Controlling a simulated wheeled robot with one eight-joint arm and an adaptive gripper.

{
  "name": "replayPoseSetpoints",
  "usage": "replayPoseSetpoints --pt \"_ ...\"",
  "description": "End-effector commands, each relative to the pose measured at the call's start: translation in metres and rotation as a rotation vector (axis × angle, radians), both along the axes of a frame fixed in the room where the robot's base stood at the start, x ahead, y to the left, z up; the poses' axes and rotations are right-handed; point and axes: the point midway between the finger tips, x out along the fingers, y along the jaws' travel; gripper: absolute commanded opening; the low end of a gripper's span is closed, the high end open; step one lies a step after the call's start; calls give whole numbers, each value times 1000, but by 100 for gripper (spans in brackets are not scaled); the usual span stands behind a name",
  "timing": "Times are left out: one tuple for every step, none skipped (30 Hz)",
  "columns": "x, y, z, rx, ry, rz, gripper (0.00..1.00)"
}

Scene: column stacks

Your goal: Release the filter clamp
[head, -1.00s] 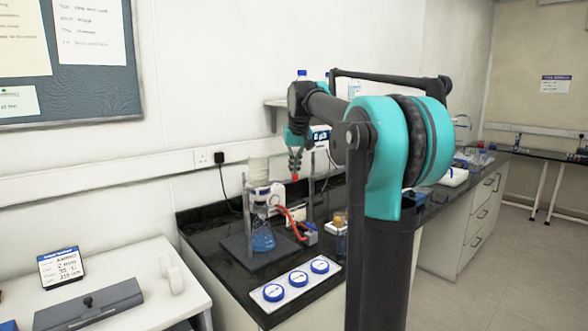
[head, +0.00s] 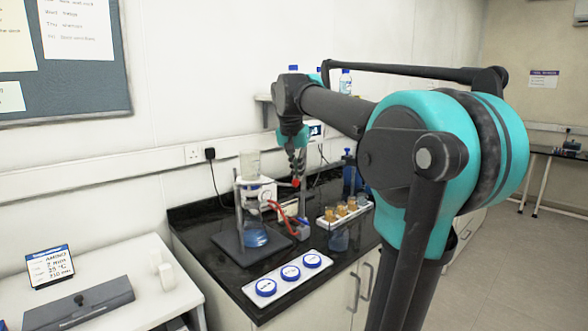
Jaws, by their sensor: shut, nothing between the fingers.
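A filter set stands on a dark base plate (head: 240,246) on the black bench. Its flask (head: 254,232) holds blue liquid, and a clear funnel cup (head: 250,165) stands upright above it. The clamp is at the joint between cup and flask, too small to make out clearly. A red hose (head: 281,211) runs from the flask to the right. My gripper (head: 296,181) hangs to the right of the funnel, pointing down, apart from the filter set. Its fingers look shut and empty, with a red spot at the tips.
A white rack with amber-topped vials (head: 341,210) stands right of the hose. A blue bottle (head: 349,176) is behind it. A white side table (head: 105,273) is at the left.

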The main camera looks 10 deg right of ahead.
Motion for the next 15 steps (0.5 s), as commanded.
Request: replayPoseSetpoints --pt "-9 2 0 -2 1 -39 0" --pt "-14 3 0 -1 1 -67 0" --pt "-21 5 0 -1 0 -104 0" --pt "-26 6 0 -2 1 -134 0" --pt "-31 8 0 -1 1 -162 0" --pt "-37 10 0 -1 1 -198 0" --pt "-42 12 0 -2 1 -227 0" --pt "-47 14 0 -2 0 -256 0" --pt "-53 17 0 -2 1 -293 0" --pt "-58 19 0 -1 1 -321 0" --pt "-62 21 0 -1 1 -350 0" --pt "-68 25 0 -2 1 -387 0" --pt "-72 27 0 -1 1 -415 0" --pt "-76 30 0 -1 1 -442 0" --pt "-82 34 0 -1 1 -478 0"
